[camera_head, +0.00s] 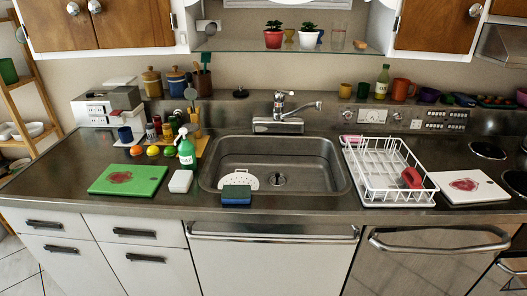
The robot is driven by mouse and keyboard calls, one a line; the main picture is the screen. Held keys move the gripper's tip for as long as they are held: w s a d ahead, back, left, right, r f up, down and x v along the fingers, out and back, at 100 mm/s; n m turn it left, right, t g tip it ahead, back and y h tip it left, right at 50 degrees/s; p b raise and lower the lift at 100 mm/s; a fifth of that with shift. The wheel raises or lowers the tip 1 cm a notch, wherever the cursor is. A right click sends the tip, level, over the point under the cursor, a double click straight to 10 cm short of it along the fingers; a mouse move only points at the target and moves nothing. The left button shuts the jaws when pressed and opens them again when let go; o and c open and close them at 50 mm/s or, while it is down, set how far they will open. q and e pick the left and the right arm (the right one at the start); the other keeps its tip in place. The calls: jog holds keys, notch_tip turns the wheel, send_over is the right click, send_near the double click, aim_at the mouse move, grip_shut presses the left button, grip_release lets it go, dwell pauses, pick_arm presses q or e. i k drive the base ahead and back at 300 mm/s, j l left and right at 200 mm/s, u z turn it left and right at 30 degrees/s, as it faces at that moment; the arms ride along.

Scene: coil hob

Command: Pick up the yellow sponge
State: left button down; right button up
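I see no clearly yellow sponge. A small orange-tan block (360,44) lies at the right end of the glass shelf above the sink; it could be the sponge, but it is too small to tell. A sponge-like block with a green top and blue lower part (236,194) sits at the front rim of the sink. A white block (181,181) lies left of the sink, in front of the green spray bottle. Neither of my grippers is in view.
A green cutting board (128,179) lies left, a white dish rack (350,165) right. Potted plants and glasses stand on the glass shelf (250,45). Cups and a bottle line the back ledge.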

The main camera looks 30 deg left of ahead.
aim_at(180, 183)
jog(key=u, duration=1.55)
